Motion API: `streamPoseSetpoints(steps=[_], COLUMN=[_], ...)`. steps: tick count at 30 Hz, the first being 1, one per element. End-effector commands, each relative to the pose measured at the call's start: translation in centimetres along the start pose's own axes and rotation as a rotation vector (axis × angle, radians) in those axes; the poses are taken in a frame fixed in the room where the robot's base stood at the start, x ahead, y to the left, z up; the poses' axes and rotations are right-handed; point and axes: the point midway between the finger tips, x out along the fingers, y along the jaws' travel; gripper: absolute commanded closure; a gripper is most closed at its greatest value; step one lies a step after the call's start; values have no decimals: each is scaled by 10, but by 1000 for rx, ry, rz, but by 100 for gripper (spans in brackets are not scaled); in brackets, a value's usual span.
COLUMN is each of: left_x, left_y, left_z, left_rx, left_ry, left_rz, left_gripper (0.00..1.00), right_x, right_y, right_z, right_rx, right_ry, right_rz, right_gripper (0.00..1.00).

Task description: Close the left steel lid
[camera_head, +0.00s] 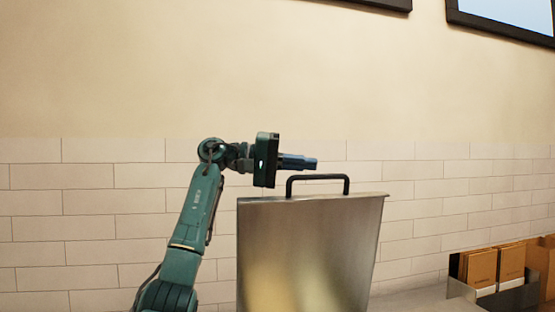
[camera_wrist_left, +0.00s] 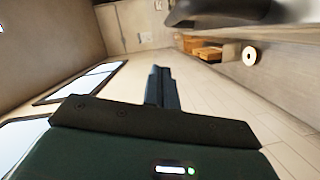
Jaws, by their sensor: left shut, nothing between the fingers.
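The left steel lid (camera_head: 308,250) stands raised in the head view, its broad metal face toward me. A black bar handle (camera_head: 318,178) sits on its top edge. My left gripper (camera_head: 314,163) is shut and empty, just above the handle's left part in the picture; I cannot tell whether it touches. The shut fingers also show in the left wrist view (camera_wrist_left: 161,88). A dark curved shape at the top of that view is too unclear to name. My right gripper is not in view.
A metal holder (camera_head: 503,298) with brown boxes (camera_head: 482,267) stands on the counter at the lower right. A tiled wall (camera_head: 90,230) runs behind the lid. The space left of my arm and above the lid looks clear.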

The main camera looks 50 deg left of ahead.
Motion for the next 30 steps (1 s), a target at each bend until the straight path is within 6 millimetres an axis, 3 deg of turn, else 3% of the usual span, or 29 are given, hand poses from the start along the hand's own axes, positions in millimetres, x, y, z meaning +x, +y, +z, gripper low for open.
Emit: streamPoseSetpoints(steps=[3,9,18,26,30], left_x=[5,8,9,10,12], left_y=[-3,-1,0,0,0], left_z=[17,34,39,41,53], left_rx=[3,1,-1,7,39], left_ry=[-1,0,0,0,0], left_rz=[-2,-1,0,-2,-10], left_gripper=[100,100,100,100,100], right_x=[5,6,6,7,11], right_y=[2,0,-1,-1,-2], right_z=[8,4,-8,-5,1], right_rx=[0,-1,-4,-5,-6], right_ry=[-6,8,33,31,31], right_rz=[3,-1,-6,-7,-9], right_gripper=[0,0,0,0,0])
